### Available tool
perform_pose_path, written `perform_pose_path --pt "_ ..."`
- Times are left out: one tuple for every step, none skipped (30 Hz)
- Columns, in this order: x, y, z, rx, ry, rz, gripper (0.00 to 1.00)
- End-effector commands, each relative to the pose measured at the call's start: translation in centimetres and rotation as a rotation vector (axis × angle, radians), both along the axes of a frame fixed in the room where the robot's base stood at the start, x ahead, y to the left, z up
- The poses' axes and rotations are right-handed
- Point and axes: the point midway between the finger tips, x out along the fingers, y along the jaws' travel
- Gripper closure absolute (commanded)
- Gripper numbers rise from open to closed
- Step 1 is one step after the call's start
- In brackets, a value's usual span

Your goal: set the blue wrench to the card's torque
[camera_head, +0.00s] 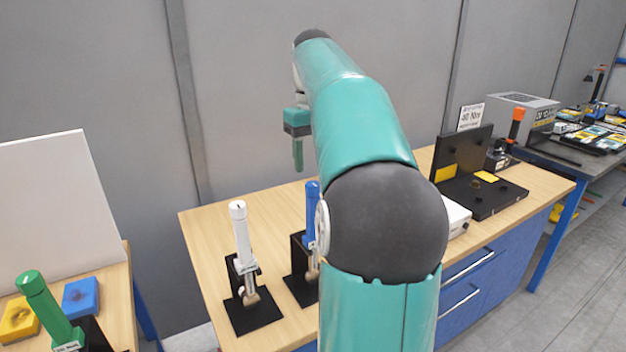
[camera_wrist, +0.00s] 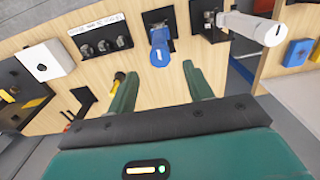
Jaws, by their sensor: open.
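The blue wrench (camera_head: 311,212) stands upright, handle up, in a black stand (camera_head: 299,286) on the wooden bench; my arm hides part of it. In the wrist view the blue wrench (camera_wrist: 160,50) lies beyond my fingertips, roughly between them. My gripper (camera_head: 297,162) is raised above the bench, fingers down. In the wrist view my gripper (camera_wrist: 160,70) is open with nothing between its fingers. The white card (camera_head: 470,117) stands at the back right and appears to read 40 Nm; its smaller lines are illegible. The wrench's scale is not readable.
A white wrench (camera_head: 240,235) stands left of the blue one. A green wrench (camera_head: 46,306) is on the left bench. A black open case (camera_head: 462,165) and an orange-handled tool (camera_head: 515,127) are at right. A white box (camera_wrist: 43,62) and socket tray (camera_wrist: 100,40) show in the wrist view.

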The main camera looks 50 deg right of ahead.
Motion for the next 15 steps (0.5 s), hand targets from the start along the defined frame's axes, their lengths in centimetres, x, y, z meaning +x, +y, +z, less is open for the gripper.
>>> perform_pose_path --pt "0.0 0.0 -1.1 0.002 0.003 -0.001 0.49" --pt "0.0 0.0 -1.7 0.003 0.003 -0.001 0.49" --pt "0.0 0.0 -2.4 0.002 0.003 -0.001 0.49" --pt "0.0 0.0 -2.9 0.002 0.003 -0.001 0.49" --pt "0.0 0.0 -3.4 0.002 0.003 -0.001 0.49" --pt "0.0 0.0 -3.9 0.002 0.002 0.000 0.49" --pt "0.0 0.0 -4.3 0.002 0.002 0.000 0.49" --pt "0.1 0.0 -4.6 0.000 0.001 0.000 0.49" --pt "0.0 0.0 -5.0 0.001 0.001 -0.001 0.49" --pt "0.0 0.0 -5.2 0.000 0.001 -0.001 0.49" --pt "0.1 0.0 -5.4 0.000 0.000 -0.001 0.49" --pt "0.1 0.0 -5.5 0.000 0.000 0.000 0.49" --pt "0.1 0.0 -5.6 0.000 -0.001 0.000 0.49" --pt "0.1 0.0 -5.7 0.000 -0.001 0.000 0.49" --pt "0.1 0.0 -5.7 0.000 -0.001 0.000 0.49"
